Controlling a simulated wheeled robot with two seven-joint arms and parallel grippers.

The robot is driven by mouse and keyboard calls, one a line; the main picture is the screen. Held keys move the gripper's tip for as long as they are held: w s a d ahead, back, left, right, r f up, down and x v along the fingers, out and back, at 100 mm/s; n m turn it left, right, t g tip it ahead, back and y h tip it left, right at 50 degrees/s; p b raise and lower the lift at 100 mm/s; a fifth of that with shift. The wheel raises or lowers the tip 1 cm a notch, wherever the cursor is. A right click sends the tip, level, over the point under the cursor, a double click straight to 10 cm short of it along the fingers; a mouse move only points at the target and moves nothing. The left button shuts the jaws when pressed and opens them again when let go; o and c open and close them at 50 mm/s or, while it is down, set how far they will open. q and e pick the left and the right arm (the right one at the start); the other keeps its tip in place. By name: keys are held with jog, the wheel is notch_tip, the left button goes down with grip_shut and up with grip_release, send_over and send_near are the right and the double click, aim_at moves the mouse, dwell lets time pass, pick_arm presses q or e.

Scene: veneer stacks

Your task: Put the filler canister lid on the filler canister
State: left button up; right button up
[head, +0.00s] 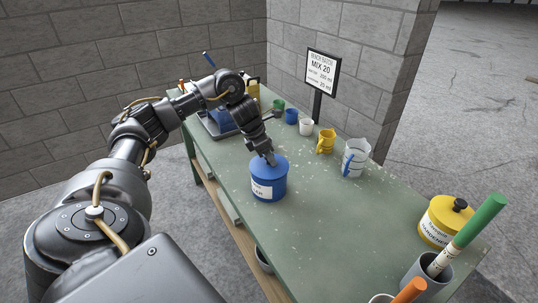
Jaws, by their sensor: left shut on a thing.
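The blue filler canister (265,190) stands upright on the green table, with a white label partly reading "LER". The blue filler canister lid (256,165) shows at its top, level and over the opening. I see no clear gap between lid and canister, but cannot tell whether the lid is fully seated. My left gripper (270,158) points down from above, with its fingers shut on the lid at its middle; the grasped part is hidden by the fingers. My right gripper is not in view.
A yellow lidded canister (436,224) and a grey holder (431,274) with a green-handled tool stand at the near right. A clear jug (355,160), yellow jug (326,142) and small cups line the back edge. The table between is clear.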

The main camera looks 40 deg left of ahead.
pick_arm(q)
jog(key=shift+f, duration=0.35)
jog(key=o, duration=1)
jog(key=shift+o, duration=0.2)
jog(key=shift+r, duration=0.15)
jog(key=shift+a+r, duration=0.1)
jog(key=shift+r, duration=0.2)
jog(key=p+v, duration=0.2)
jog(key=v, duration=0.8)
jog(key=shift+s, duration=0.15)
